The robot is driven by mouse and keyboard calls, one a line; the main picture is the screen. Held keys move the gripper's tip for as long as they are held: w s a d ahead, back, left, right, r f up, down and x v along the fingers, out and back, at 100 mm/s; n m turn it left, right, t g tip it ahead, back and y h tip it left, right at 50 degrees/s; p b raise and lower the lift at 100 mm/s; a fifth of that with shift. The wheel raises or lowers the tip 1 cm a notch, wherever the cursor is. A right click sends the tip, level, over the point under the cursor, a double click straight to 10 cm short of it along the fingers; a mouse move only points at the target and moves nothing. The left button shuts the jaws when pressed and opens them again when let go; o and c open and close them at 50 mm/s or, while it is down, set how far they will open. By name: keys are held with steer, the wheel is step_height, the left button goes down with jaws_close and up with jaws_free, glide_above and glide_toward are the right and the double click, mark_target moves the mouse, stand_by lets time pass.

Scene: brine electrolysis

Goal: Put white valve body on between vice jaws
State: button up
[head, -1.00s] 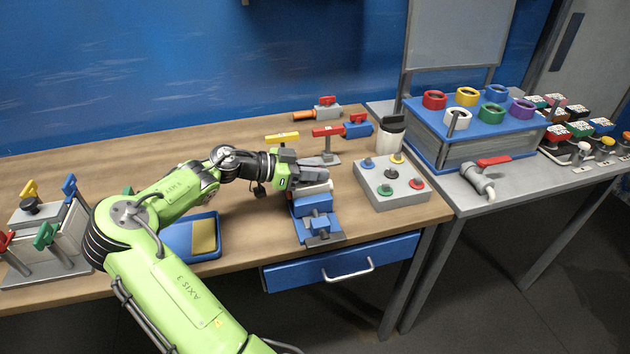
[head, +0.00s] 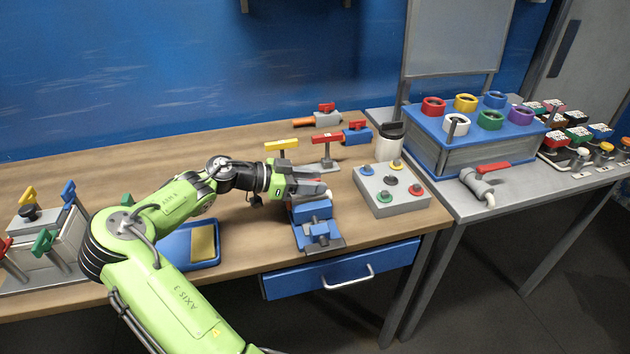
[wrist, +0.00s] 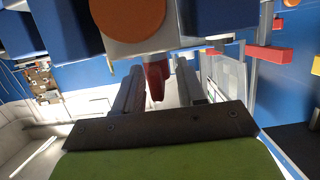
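The white valve body (wrist: 140,42) has a round orange end face and a red handle (wrist: 157,78). In the wrist view it fills the top middle, with blue blocks on both sides that look like the vice jaws. In the head view only a pale sliver of it shows past my fingers. The blue vice (head: 317,230) stands near the table's front edge. My gripper (head: 308,182) is over the vice's far end. In the wrist view my fingers (wrist: 158,88) lie on either side of the red handle; whether they press on it is unclear. The valve's seat is hidden.
A red-handled valve on a stand (head: 328,145) and a yellow-handled one (head: 283,145) are close behind my gripper. A grey button box (head: 391,188) stands to the right. A blue tray (head: 178,252) with a yellow sponge-like block lies to the left.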

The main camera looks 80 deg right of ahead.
steer(key=p+v, duration=0.2)
steer(key=v, duration=0.9)
steer(key=shift+w, duration=0.1)
steer(key=a+f+n+t+y, duration=0.1)
steer(key=a+n+t, duration=0.1)
steer(key=w+a+f+n+t+y, duration=0.1)
steer(key=a+n+t, duration=0.1)
steer(key=a, duration=0.1)
steer(key=a+f+n+t+y, duration=0.1)
steer(key=a+n+t, duration=0.1)
steer(key=a+n, duration=0.1)
steer(key=shift+w+a+f+t, duration=0.1)
steer(key=shift+w+f+t, duration=0.1)
steer(key=shift+w+t, duration=0.15)
steer(key=w+a+r+n+t+y, duration=0.15)
steer(key=a+n+t, duration=0.25)
steer(key=a+n, duration=0.4)
steer(key=w+a+r+n+t+y, duration=0.1)
steer(key=a+r+n+t+y, duration=0.25)
steer(key=a, duration=0.75)
steer(key=s+a+r+n+t, duration=0.2)
steer(key=s+a+n+t, duration=0.2)
steer(key=a+n, duration=0.7)
steer(key=shift+s+a+r, duration=0.25)
steer(key=shift+s+a, duration=0.4)
steer(key=shift+s, duration=0.35)
